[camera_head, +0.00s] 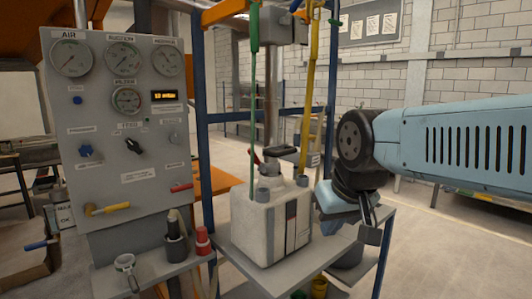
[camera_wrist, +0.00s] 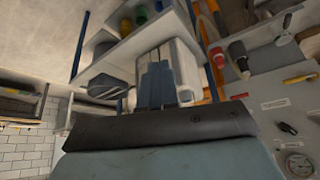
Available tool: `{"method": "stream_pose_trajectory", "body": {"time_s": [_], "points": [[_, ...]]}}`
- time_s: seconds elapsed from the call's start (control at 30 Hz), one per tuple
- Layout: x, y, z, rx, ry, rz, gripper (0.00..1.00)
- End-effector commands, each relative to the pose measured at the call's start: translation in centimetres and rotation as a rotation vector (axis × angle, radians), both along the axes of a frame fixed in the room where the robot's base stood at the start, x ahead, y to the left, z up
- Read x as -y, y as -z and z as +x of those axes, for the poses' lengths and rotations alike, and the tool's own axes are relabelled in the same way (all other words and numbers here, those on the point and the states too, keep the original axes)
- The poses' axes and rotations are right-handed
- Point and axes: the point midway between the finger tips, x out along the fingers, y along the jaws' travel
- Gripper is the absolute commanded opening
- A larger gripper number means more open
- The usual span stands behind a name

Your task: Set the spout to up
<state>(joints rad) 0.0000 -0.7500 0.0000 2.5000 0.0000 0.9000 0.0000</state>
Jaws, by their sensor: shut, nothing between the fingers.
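A white canister-like box (camera_head: 268,228) with grey caps stands on a grey shelf (camera_head: 238,262) in the head view. A dark grey fitting (camera_head: 280,152) with a red part beside it rises from its top. I cannot tell for sure which part is the spout. My gripper (camera_head: 370,222) is to the right of the box, pointing down beside the shelf's right edge, apart from the fitting. In the wrist view my shut, empty gripper fingers (camera_wrist: 158,84) appear in front of the white box (camera_wrist: 186,62) and hide part of it.
A grey gauge panel (camera_head: 120,180) with knobs and a yellow-handled valve stands at left. Blue posts (camera_head: 203,120) and green and yellow hoses (camera_head: 309,90) frame the shelf. Red and dark bottles (camera_head: 202,240) stand left of the box. Open floor (camera_head: 450,250) lies at right.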

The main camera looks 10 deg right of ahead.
Motion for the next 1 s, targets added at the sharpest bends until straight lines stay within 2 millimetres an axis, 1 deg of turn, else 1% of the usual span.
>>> {"method": "stream_pose_trajectory", "body": {"time_s": [0.4,0.47,0.57,0.67,0.77,0.8,0.87,0.9,1.0], "points": [[0.0,0.0,0.0,0.0,0.0,0.0,0.01],[0.0,0.0,0.1,0.002,0.0,-0.001,0.07],[0.5,-0.1,1.0,0.025,-0.01,-0.021,0.16],[1.6,-0.3,3.4,0.081,-0.039,-0.074,0.26],[3.5,-0.7,6.8,0.167,-0.086,-0.161,0.35],[4.2,-0.9,8.3,0.204,-0.11,-0.202,0.39],[5.3,-1.2,10.3,0.259,-0.147,-0.263,0.45],[6.0,-1.4,11.6,0.294,-0.174,-0.305,0.46],[7.5,-1.9,14.8,0.379,-0.244,-0.411,0.46]]}}
